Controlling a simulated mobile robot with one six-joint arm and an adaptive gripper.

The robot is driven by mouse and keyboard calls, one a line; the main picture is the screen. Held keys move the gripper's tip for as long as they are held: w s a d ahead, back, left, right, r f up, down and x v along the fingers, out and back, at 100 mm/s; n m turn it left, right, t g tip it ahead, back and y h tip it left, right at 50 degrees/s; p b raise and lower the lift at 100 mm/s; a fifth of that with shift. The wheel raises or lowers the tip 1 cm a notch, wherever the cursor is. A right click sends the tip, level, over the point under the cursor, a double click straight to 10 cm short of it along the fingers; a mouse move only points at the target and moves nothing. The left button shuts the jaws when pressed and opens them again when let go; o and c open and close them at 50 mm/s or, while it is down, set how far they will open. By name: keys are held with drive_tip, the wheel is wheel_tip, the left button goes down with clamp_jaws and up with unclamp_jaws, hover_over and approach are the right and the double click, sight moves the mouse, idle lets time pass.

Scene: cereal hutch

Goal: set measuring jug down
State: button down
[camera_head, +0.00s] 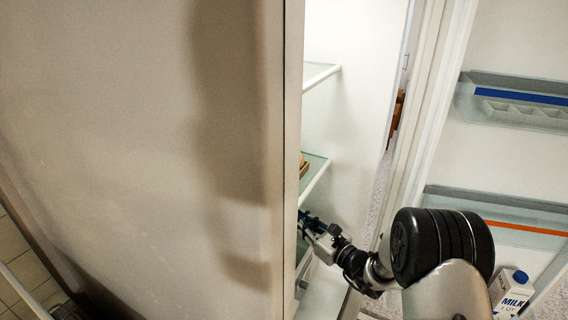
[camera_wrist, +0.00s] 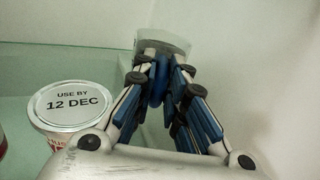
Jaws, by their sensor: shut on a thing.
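My gripper (camera_wrist: 160,78) reaches away from the camera in the wrist view, its blue-padded fingers closed together. It is shut on the measuring jug (camera_wrist: 166,44), which shows as a pale, see-through piece beyond the fingertips. A blue part sits between the fingers. Most of the jug is hidden behind the fingers. In the head view my gripper (camera_head: 313,226) is inside the fridge, partly hidden by the large panel at left. I cannot make out the jug there. Whether the jug touches a shelf cannot be told.
A lidded tub (camera_wrist: 72,108) marked "USE BY 12 DEC" stands close to the gripper's left, on a glass shelf (camera_wrist: 70,68). In the head view, another glass shelf (camera_head: 314,172) lies above my gripper. The door holds racks (camera_head: 500,215) and a milk carton (camera_head: 510,290).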

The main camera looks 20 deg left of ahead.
drive_tip(key=shift+f+b, duration=0.8)
drive_tip(key=shift+f, duration=1.75)
drive_tip(key=shift+f, duration=0.2)
drive_tip(key=c, duration=2.1)
unclamp_jaws()
drive_tip(key=shift+f, duration=0.1)
drive_tip(key=o, duration=0.5)
